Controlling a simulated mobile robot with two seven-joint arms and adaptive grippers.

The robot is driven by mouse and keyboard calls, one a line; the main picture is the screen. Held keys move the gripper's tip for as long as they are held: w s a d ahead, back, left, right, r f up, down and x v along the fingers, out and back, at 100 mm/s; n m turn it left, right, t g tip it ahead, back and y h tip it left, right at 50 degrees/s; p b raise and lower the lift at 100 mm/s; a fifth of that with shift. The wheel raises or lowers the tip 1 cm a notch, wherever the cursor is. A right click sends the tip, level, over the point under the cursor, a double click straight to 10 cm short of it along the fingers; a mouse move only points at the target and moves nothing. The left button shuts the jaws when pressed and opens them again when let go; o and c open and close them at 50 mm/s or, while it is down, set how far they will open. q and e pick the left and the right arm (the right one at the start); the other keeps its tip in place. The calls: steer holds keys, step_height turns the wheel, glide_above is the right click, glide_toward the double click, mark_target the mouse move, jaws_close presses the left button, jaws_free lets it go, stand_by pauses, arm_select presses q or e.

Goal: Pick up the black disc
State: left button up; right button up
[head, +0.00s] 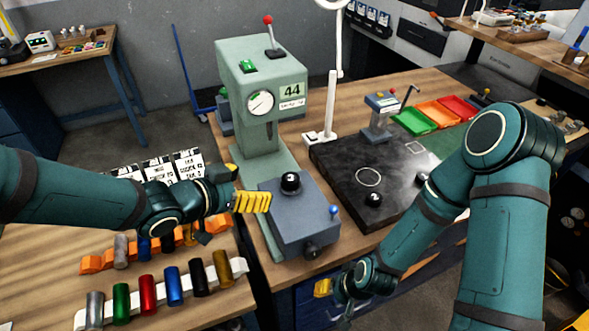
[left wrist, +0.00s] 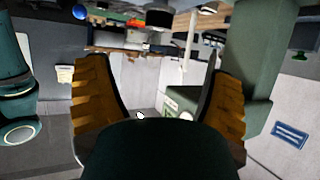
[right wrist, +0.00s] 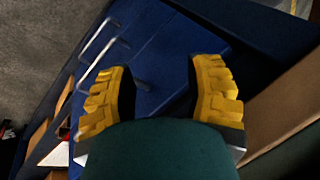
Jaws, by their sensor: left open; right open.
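A small black rounded piece (head: 290,182) sits on the blue-grey block under the green press; a dark cylinder-like piece (left wrist: 158,16) shows at the top of the left wrist view. I cannot tell which is the black disc. My left gripper (head: 252,201) is open and empty, just left of the block; its fingers show apart in its wrist view (left wrist: 157,75). My right gripper (head: 333,297) is open and empty, low at the table's front edge (right wrist: 160,75).
The dark plate (head: 340,160) bears a white ring. Racks of coloured cylinders (head: 172,287) stand at left. Green, orange and red trays (head: 437,112) lie behind.

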mark_target(289, 179)
arm_select(q)
steer(key=b+x, duration=0.2)
steer(key=x, duration=0.5)
steer(key=shift+d+f, duration=0.1)
steer(key=shift+f, duration=0.05)
steer(key=shift+b+x, duration=0.8)
steer(key=shift+x, duration=2.1)
steer(key=shift+s+f, duration=0.1)
steer(key=c, duration=1.4)
